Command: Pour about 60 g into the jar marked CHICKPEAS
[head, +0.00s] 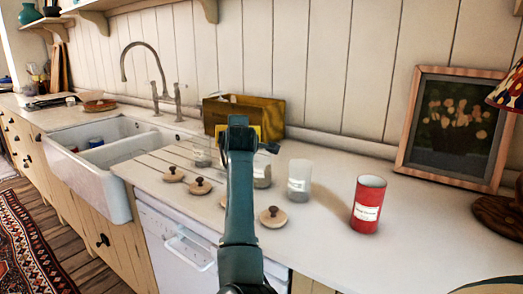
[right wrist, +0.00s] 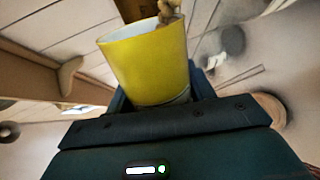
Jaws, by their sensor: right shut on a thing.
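My right gripper (head: 240,128) is over the counter near the jars, its arm rising from the bottom middle. In the right wrist view it is shut on a yellow cup (right wrist: 148,65) with a pale inside. Tan lumps (right wrist: 170,12) show at the cup's rim; I cannot tell whether they are falling. In the head view the cup is mostly hidden behind the gripper. Clear jars stand on the counter: one left of the arm (head: 201,152), one just right, partly hidden (head: 263,174), and a labelled one farther right (head: 299,180). I cannot read the labels. My left gripper is out of view.
A red tin (head: 367,205) stands right of the jars. Several wooden lids, one at left (head: 172,174) and one at right (head: 272,217), lie in front. A wooden box (head: 270,118) is behind, a framed picture (head: 455,128) at right, a sink (head: 90,165) at left.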

